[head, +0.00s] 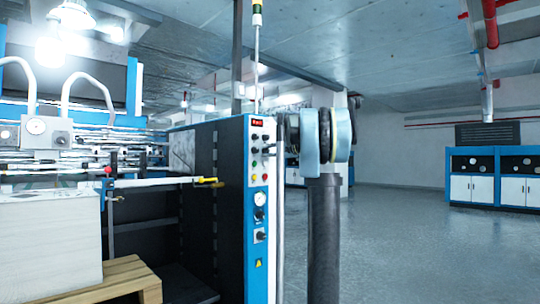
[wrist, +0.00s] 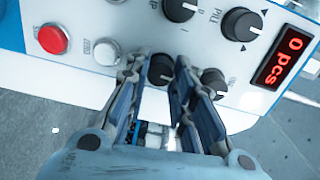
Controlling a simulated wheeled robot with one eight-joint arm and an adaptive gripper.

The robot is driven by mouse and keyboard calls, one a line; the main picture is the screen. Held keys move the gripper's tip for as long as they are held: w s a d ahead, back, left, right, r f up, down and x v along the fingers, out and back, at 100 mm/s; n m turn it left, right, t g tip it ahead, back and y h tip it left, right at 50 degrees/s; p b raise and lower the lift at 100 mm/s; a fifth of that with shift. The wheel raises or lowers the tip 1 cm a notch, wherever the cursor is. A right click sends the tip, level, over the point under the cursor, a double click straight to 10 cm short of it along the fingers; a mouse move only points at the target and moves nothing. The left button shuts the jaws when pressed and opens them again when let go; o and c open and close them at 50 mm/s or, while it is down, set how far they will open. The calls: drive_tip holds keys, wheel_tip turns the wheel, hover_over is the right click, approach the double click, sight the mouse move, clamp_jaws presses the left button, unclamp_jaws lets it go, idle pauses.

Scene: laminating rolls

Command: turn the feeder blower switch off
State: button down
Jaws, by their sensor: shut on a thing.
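The control panel (head: 258,180) is a white and blue face on the end of the machine in the head view, with small knobs, buttons and a red display. In the wrist view, my gripper (wrist: 161,74) has its two fingers on either side of a small black rotary knob (wrist: 160,67), closed on it. The fingers hide the knob's sides and its label, so I cannot read which switch it is or its pointer direction. In the head view my arm stands just right of the panel; the fingertips are too small to make out.
Around the held knob are a red button (wrist: 53,39), a white button (wrist: 106,51), a larger black knob (wrist: 241,23), another black knob (wrist: 213,82) and the "0 pcs" display (wrist: 284,56). A paper stack (head: 50,240) stands left; open floor (head: 420,230) lies right.

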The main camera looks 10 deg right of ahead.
drive_tip(key=shift+f+n, duration=0.15)
drive_tip(key=shift+n, duration=0.35)
idle(0.3)
drive_tip(key=c, duration=1.3)
unclamp_jaws()
drive_tip(key=shift+c, duration=0.2)
drive_tip(key=v, duration=1.2)
